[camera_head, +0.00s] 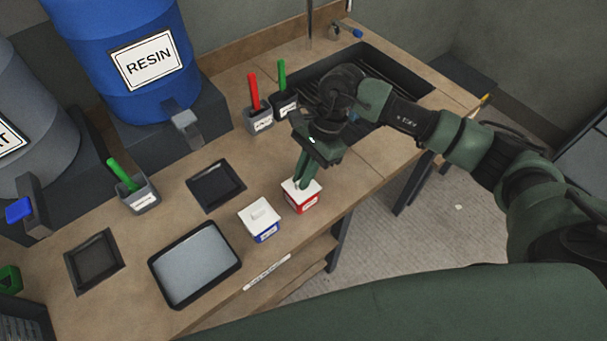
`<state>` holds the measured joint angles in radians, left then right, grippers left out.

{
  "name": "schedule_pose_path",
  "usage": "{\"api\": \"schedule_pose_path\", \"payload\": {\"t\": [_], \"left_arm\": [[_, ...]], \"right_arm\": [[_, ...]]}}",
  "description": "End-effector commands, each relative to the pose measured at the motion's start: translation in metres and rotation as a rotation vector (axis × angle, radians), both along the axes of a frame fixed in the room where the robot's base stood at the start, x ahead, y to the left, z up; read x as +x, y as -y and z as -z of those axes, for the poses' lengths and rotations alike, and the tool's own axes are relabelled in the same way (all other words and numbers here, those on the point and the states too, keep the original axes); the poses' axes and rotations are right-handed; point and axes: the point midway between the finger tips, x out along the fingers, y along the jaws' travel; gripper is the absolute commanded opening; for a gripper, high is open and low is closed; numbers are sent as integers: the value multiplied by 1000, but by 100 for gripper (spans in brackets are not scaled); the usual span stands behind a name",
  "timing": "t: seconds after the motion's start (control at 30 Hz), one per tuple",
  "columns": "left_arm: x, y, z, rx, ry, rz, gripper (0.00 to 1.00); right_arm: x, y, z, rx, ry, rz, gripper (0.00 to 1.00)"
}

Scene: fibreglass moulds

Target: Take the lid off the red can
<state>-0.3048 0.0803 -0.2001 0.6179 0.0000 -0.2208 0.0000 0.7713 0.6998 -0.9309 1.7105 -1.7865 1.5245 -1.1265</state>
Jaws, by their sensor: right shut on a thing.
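The red can (302,204) stands upright on the workbench near its front edge. Its white lid (311,189) sits on top, and I see no gap between lid and can. My right gripper (302,182) points down from above and is shut on the lid's handle, which the fingers hide. The right arm comes in from the right. My left gripper is not in view.
A blue can (264,235) with a white lid stands just left of the red can. A grey-filled tray (196,266), a dark square tray (216,186) and cups with red and green handles (258,118) stand around. A blue RESIN drum (125,50) is behind.

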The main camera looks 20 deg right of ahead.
Motion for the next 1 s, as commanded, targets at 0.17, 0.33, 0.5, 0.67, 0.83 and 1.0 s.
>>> {"api": "schedule_pose_path", "payload": {"t": [0.17, 0.33, 0.5, 0.67, 0.83, 1.0], "left_arm": [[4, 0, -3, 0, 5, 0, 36], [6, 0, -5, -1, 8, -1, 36], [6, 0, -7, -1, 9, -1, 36], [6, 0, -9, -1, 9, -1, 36], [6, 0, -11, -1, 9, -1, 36], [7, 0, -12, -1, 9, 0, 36]], "right_arm": [[0, 0, -7, 0, 1, -1, 0], [0, 0, -12, 0, 1, -1, 0], [0, 0, -17, 0, 1, -1, 0], [0, 0, -22, -1, 1, 0, 0], [0, 0, -27, -1, 0, 0, 0], [0, 0, -32, -1, 0, 0, 0]]}}
